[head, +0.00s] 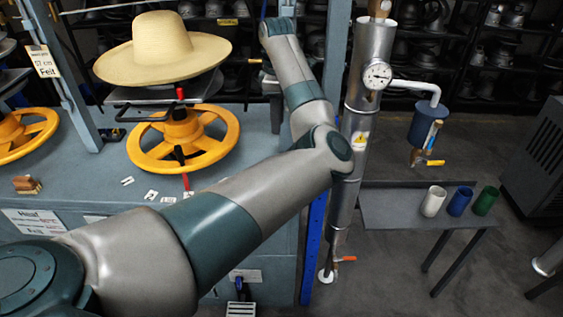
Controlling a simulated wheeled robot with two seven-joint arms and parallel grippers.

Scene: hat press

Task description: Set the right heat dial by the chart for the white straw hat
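A cream wide-brimmed straw hat (160,50) sits on the press above a yellow handwheel (215,155). A white chart (30,222) headed "Heat" is on the press front at lower left; its lines are too small to read surely. No heat dial can be made out on the press front, much of which my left arm covers. My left arm crosses from lower left to the middle, then bends up to the top edge. I cannot make out its gripper. My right gripper is not in view.
A tag (43,62) reading "57 cm Felt" hangs on the blue post. A steel pipe with a round gauge (377,76) stands right of the press. White, blue and green cups (460,201) stand on a side table (385,208). Small white pieces lie on the press bed.

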